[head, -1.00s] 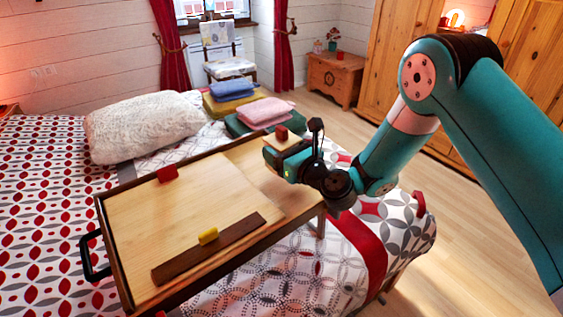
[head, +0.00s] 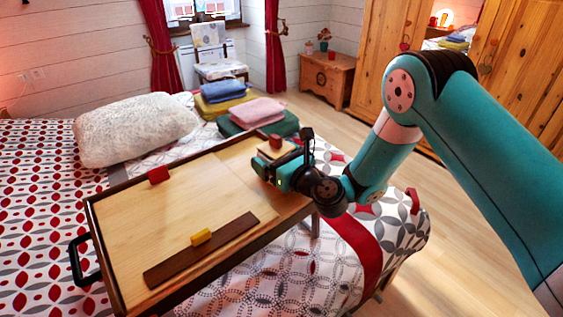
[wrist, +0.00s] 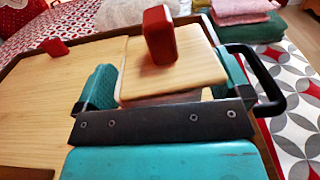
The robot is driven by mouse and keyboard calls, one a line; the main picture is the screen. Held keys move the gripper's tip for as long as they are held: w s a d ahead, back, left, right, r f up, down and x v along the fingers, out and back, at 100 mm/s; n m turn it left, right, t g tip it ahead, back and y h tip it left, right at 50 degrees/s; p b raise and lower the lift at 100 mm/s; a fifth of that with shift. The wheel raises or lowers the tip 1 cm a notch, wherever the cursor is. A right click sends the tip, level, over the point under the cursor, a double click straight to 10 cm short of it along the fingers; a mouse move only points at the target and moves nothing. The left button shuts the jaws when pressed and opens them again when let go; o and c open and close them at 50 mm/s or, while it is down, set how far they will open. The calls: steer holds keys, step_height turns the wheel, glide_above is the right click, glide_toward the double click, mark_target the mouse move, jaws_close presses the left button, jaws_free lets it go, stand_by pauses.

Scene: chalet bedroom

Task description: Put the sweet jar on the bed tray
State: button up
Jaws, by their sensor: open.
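The sweet jar appears to be the squarish thing with a pale wooden lid (wrist: 140,75) and an upright red knob; its lid also shows in the head view (head: 270,153). My gripper (head: 272,166) is at the right end of the wooden bed tray (head: 140,220). Its two teal fingers (wrist: 165,88) are open, one on each side of the lid.
A red block (head: 158,175) and a dark bar (head: 225,242) with a yellow piece (head: 201,237) are on the tray. The tray stands on the patterned bed (head: 40,170). A white pillow (head: 135,128) and folded textiles (head: 258,112) lie behind. The tray's middle is bare.

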steer(key=shift+s+d+f+b, duration=0.15)
steer(key=shift+s+d+b, duration=0.1)
steer(key=shift+b, duration=0.1)
steer(key=b+v, duration=0.2)
steer(key=b, duration=0.1)
steer(key=shift+s+d+f, duration=0.2)
steer(key=shift+s+d, duration=0.05)
steer(key=b+v, duration=0.2)
steer(key=b, duration=0.3)
steer(key=shift+s, duration=0.1)
steer(key=b+v, duration=0.5)
steer(key=b, duration=0.1)
steer(key=shift+r, duration=0.15)
steer(key=s+a+r+n+g+y+b, duration=0.1)
steer(key=s+a+n+g, duration=0.1)
steer(key=s+n+g, duration=0.6)
steer(key=s+a+r+n+g+y, duration=0.15)
steer(key=s+n, duration=0.45)
steer(key=n, duration=0.7)
steer(key=s+d+f+n+g+h, duration=0.2)
steer(key=s+d+n+g+h, duration=0.2)
steer(key=s+d+n+h, duration=0.5)
steer(key=s+d+n, duration=0.2)
steer(key=d+n, duration=0.1)
steer(key=n, duration=0.2)
steer(key=shift+s+d+h, duration=0.15)
steer(key=shift+s+h, duration=0.2)
steer(key=shift+s, duration=0.05)
